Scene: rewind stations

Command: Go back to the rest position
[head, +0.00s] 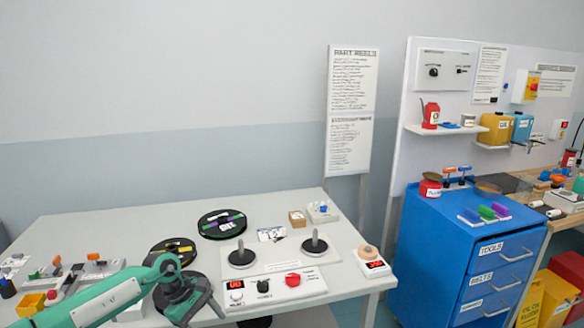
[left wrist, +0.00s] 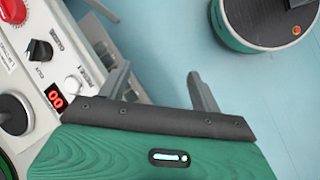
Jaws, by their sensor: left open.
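My left arm comes in from the lower left of the head view. My left gripper (head: 208,306) is near the table's front edge, left of the control panel (head: 262,302). In the left wrist view the gripper (left wrist: 160,82) has its two grey fingers apart with nothing between them. Pale blue floor shows past the fingers, and the panel lies to their left. My right gripper is not in view.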

